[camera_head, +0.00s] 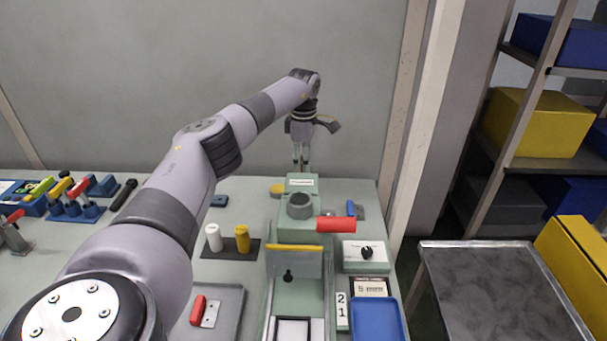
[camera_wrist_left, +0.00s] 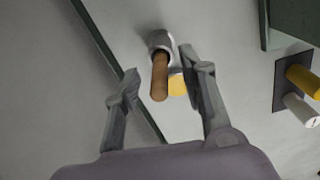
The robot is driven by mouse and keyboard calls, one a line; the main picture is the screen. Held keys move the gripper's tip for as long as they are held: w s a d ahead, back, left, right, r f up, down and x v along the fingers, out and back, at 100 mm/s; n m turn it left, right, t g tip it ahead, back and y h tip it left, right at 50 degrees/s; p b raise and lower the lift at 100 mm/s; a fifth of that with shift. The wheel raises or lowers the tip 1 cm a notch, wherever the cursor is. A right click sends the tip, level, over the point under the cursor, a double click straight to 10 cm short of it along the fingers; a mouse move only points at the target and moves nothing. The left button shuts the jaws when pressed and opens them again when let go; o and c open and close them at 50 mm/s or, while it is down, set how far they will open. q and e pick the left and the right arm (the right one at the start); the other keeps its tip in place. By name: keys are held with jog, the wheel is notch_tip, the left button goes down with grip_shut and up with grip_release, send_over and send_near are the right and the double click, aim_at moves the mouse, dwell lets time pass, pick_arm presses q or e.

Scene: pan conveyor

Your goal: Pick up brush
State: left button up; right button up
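A brown wooden handle (camera_wrist_left: 158,78) stands out of a pale grey cylindrical holder or head (camera_wrist_left: 160,41) in the left wrist view. It looks like the brush, but its bristles cannot be made out. My left gripper (camera_wrist_left: 158,61) is open, with one finger on each side of the handle and visible gaps. In the head view my left gripper (camera_head: 301,162) points down at the back of the bench, behind the green machine (camera_head: 302,234). I cannot make out the handle there. My right gripper is not in view.
A yellow piece (camera_wrist_left: 177,84) lies close beside the handle. White (camera_head: 213,238) and yellow (camera_head: 242,239) cylinders stand on a dark plate. A red cylinder (camera_head: 336,224) sticks out from the machine. A wall rises behind the bench. A metal table (camera_head: 500,290) stands at the right.

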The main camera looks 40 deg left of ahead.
pick_arm(q)
notch_tip(320, 180, down, 2)
jog(key=shift+a+f, duration=0.1)
jog(key=shift+f, duration=0.1)
jog(key=shift+c, duration=0.6)
grip_shut()
